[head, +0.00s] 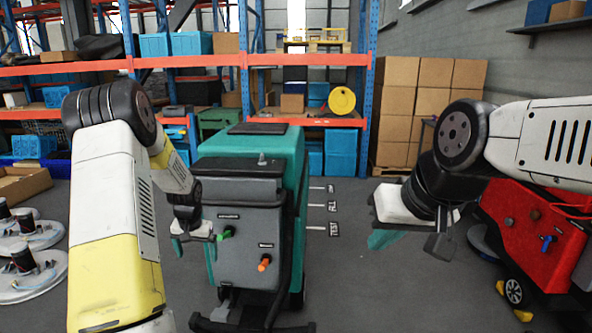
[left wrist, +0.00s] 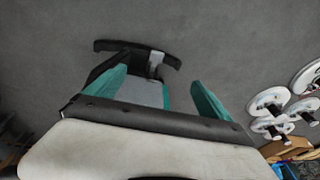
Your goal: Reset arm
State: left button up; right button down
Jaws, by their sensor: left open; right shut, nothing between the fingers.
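My left gripper (head: 195,240) hangs in front of the teal and grey scrubber machine (head: 250,195), at the left of its grey front panel. It is open, with teal fingers spread in the left wrist view (left wrist: 160,98) and nothing between their tips. A green valve handle (head: 226,234) shows just right of it; I cannot tell the gap between them. An orange valve handle (head: 264,264) sits lower right on the same panel. My right gripper (head: 384,240) is shut and empty, in the air right of the machine, partly hidden by its own wrist.
A red machine (head: 532,232) with a blue handle (head: 547,243) stands at the right, below my right arm. White round discs (head: 30,273) lie at the left. Shelving (head: 190,62) and stacked boxes (head: 432,90) stand behind. Floor (head: 350,280) between the machines is clear.

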pick_arm(q)
jog(key=s+d+r+t, duration=0.1)
jog(key=s+d+r, duration=0.25)
jog(key=r, duration=0.35)
jog(key=s+d+r, duration=0.2)
jog(key=s+r, duration=0.2)
jog(key=r, duration=0.3)
jog(key=s+d+r+t, duration=0.1)
jog(key=s+d+r, duration=0.2)
jog(key=r, duration=0.3)
jog(key=s+d+r+h, duration=0.1)
jog(key=s+d+r, duration=0.1)
jog(key=s, duration=0.5)
jog(key=s+d+r+t+h, duration=0.1)
jog(key=s+d+r, duration=0.2)
jog(key=s, duration=0.3)
jog(key=s+d+r+h, duration=0.1)
jog(key=s+d+r, duration=0.1)
jog(key=s, duration=0.5)
jog(key=shift+s+d+r+t, duration=0.35)
jog(key=shift+d+t, duration=0.05)
jog(key=shift+d, duration=0.35)
